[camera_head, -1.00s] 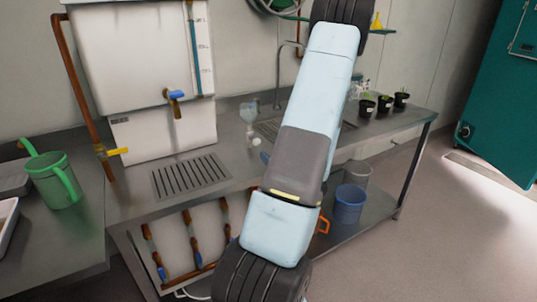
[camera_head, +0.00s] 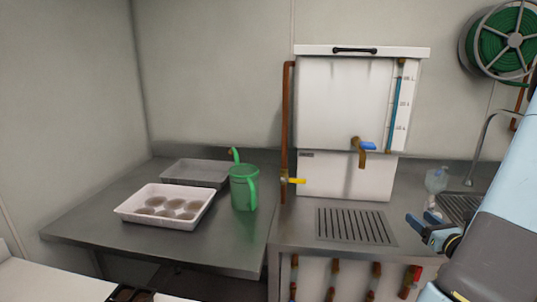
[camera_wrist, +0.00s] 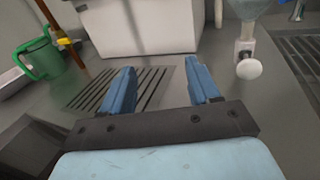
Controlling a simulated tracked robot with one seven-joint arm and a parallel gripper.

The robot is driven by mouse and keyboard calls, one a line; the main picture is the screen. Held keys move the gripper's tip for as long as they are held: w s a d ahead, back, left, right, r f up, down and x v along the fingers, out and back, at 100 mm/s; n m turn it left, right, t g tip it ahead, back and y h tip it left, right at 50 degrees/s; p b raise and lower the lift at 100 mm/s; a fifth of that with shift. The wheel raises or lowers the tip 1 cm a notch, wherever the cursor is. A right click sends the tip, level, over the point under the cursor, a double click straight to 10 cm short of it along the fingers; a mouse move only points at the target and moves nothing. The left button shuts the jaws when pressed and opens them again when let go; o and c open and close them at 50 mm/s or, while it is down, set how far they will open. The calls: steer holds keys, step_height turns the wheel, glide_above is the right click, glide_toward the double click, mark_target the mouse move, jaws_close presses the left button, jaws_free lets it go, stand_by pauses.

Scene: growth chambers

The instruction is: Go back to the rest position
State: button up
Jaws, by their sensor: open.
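My gripper (camera_head: 432,232) is at the right of the head view, in front of the counter, partly covered by my own pale blue arm. In the wrist view my gripper (camera_wrist: 158,85) shows two blue fingers spread apart with nothing between them. Beyond the fingers lie the slotted drain grate (camera_wrist: 135,88) and the base of the white tank (camera_wrist: 150,25). No object is held.
A white water tank (camera_head: 345,100) with taps stands on the steel counter (camera_head: 300,235). A green watering can (camera_head: 243,188), a white tray (camera_head: 145,208) and a grey tray (camera_head: 195,172) are on the left. A clear bottle (camera_head: 436,179) stands near the sink.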

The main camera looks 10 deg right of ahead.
steer(key=s+a+r+n+g+y, duration=0.1)
steer(key=a+r+n+g+y, duration=0.25)
steer(key=a+n, duration=0.45)
steer(key=a+r+n+g+y, duration=0.3)
steer(key=a+n+g, duration=0.2)
steer(key=a, duration=0.6)
steer(key=s+a+r+n+g+y, duration=0.1)
steer(key=a+r+n+g+y, duration=0.25)
steer(key=a+n, duration=0.45)
steer(key=s+a+r+n+g+h, duration=0.1)
steer(key=s+a+n+g+h, duration=0.35)
steer(key=s+a+n, duration=0.2)
steer(key=s+d+r+n+t+h, duration=0.2)
steer(key=s+r+n+t+h, duration=0.2)
steer(key=r+n, duration=0.4)
steer(key=shift+s+d+r+n+h, duration=0.3)
steer(key=shift+s+h, duration=0.5)
steer(key=shift+h, duration=0.45)
steer(key=shift+a+f, duration=0.1)
steer(key=shift+a, duration=0.05)
stand_by(2.4)
